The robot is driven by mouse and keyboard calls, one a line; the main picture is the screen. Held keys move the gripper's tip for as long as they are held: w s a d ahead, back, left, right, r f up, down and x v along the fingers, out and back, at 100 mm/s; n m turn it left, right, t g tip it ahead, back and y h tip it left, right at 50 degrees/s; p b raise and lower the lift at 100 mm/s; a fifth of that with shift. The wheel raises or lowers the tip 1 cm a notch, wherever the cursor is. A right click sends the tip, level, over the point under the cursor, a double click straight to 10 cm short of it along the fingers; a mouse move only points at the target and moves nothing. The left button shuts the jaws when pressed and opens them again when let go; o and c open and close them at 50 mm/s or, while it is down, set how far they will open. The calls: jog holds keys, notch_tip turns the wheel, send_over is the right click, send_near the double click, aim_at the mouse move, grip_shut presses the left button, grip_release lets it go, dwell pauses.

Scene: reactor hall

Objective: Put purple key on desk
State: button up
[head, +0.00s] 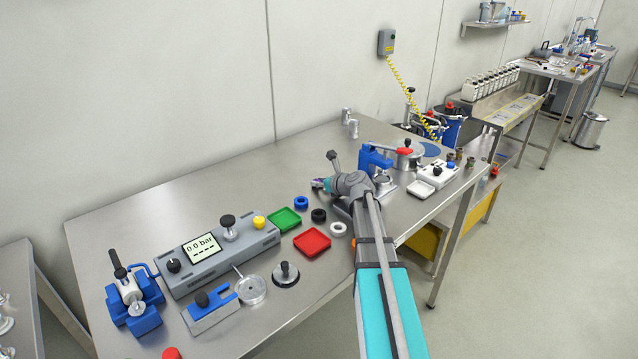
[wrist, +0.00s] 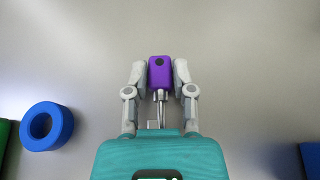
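The purple key (wrist: 160,72) is in the wrist view, with its purple head between the fingertips and its metal shaft pointing back toward the teal palm. My gripper (wrist: 160,76) is shut on it, one grey finger against each side of the head. The steel desk (head: 200,188) fills the middle of the head view, and its grey top lies behind the key in the wrist view. In the head view my gripper (head: 318,184) is small, over the desk's middle; the key is too small to make out there. I cannot tell whether the key touches the desk.
A blue ring (head: 301,202), black ring (head: 318,215) and white ring (head: 338,229) lie near green (head: 284,220) and red (head: 312,242) trays. A pressure gauge box (head: 215,255) stands left. A blue press (head: 374,160) stands right. The desk's back-left area is bare.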

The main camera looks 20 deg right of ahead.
jog(key=o, duration=0.3)
jog(key=shift+r, duration=0.2)
jog(key=p+v, duration=0.5)
jog(key=v, duration=0.7)
dwell(0.6)
